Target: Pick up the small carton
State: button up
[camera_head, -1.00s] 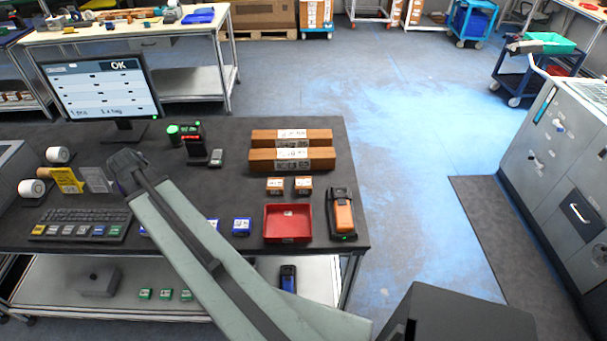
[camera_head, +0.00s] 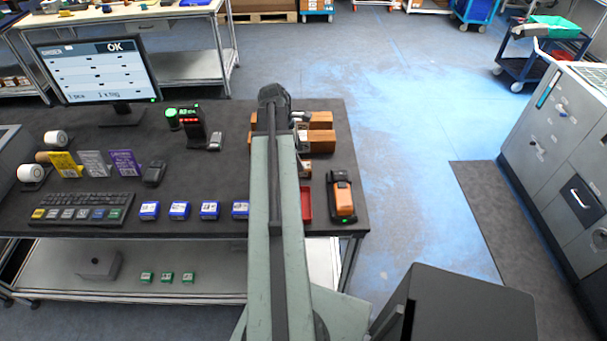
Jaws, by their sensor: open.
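A small carton (camera_head: 305,168), brown with a pale label, shows just right of my arm on the dark bench, in front of two longer brown cartons (camera_head: 321,137). The second small carton is hidden behind my arm. My gripper (camera_head: 301,122) is over the long cartons, beyond the small carton in the picture. Only a little of it shows past the arm's end; its fingertips are not clear. It is open, and no carton is seen held in it.
A red tray (camera_head: 306,204) is mostly covered by my arm. An orange-and-black handheld device (camera_head: 342,197) stands right of it. Several blue boxes (camera_head: 179,210), a keyboard (camera_head: 82,207) and a monitor (camera_head: 98,72) are to the left.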

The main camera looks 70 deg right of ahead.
jog(key=b+x, duration=0.5)
jog(key=shift+f, duration=0.2)
jog(key=shift+r, duration=0.2)
jog(key=c, duration=1.6)
